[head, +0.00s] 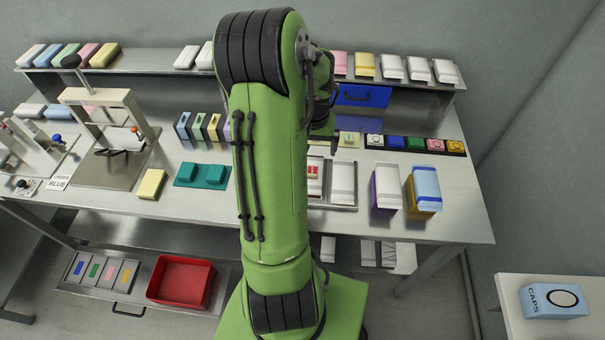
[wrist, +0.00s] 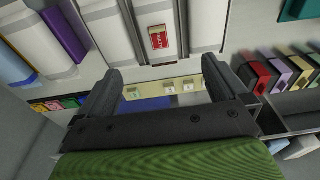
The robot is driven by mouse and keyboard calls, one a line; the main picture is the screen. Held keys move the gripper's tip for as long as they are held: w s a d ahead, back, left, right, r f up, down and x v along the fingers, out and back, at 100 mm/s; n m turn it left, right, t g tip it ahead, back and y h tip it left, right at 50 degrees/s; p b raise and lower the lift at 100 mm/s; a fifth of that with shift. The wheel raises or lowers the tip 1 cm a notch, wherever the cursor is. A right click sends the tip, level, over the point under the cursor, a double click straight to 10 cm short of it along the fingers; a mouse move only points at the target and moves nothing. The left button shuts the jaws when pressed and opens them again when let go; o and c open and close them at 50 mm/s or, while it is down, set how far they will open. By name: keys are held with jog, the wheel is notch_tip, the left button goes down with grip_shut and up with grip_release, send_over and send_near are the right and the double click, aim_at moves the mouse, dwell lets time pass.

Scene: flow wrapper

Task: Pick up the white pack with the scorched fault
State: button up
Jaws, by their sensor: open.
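Several white packs are in view, and I cannot make out a scorch mark on any. In the head view, white packs lie in a metal tray (head: 331,206), including a white pack with a red label (head: 313,178) and a plain white pack (head: 342,184). The red-labelled pack also shows in the wrist view (wrist: 156,17), beyond my fingertips. More white packs (head: 418,69) lie on the upper shelf at the right. My gripper (wrist: 163,76) is open, with nothing between its fingers. My arm hides the middle of the bench in the head view.
A white pack on a purple box (head: 384,187) and a blue pack on an ochre box (head: 425,187) stand right of the tray. Teal holders (head: 201,175) and a yellow block (head: 151,184) lie left of my arm. A red bin (head: 181,282) stands below the bench.

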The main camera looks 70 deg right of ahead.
aim_at(312, 173)
jog(key=f, duration=0.4)
jog(key=d+f+b, duration=0.1)
jog(key=f, duration=0.8)
jog(key=shift+w+d+f, duration=0.1)
jog(key=shift+d+f, duration=0.25)
jog(key=c, duration=1.2)
